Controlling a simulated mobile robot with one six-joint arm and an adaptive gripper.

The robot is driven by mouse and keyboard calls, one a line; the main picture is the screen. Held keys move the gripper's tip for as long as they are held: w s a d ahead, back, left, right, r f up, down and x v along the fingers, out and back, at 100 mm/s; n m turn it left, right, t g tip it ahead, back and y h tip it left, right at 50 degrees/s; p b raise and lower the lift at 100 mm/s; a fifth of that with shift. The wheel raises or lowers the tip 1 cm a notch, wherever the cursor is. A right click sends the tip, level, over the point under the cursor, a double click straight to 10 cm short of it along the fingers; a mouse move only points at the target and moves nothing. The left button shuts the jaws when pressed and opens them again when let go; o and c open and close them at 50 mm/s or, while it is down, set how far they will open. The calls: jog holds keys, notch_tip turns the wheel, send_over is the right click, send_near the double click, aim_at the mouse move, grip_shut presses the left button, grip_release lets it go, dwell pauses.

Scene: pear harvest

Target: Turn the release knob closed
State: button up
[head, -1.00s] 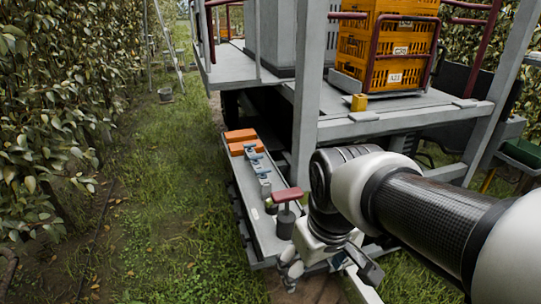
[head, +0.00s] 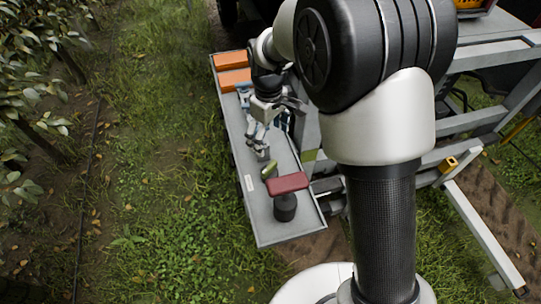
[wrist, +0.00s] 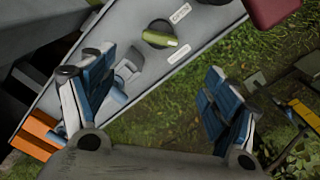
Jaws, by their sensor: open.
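The release knob (wrist: 160,39) has a green grip bar on a dark round base. It is mounted on the long grey deck (wrist: 205,40). In the wrist view the bar lies nearly level, its right end between two small pale labels whose text I cannot read. The knob also shows in the head view (head: 269,170), just in front of the red-topped post. My gripper (head: 258,146) is open above the deck, close to the knob on its far side. The wrist view shows its blue-padded fingers (wrist: 160,95) spread wide with nothing between them; the knob is beyond them.
A red-topped post (head: 287,188) stands on the deck close to the knob. Orange blocks (head: 233,70) lie at the deck's far end. A grey fitting (wrist: 128,74) sits on the deck near my left finger. Grass is open left of the deck; trailer framing stands on the right.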

aim_at(269, 166)
notch_tip(269, 166, down, 16)
jog(key=b, duration=0.4)
jog(key=shift+r, duration=0.1)
jog(key=shift+c, duration=0.6)
jog(key=c, duration=0.9)
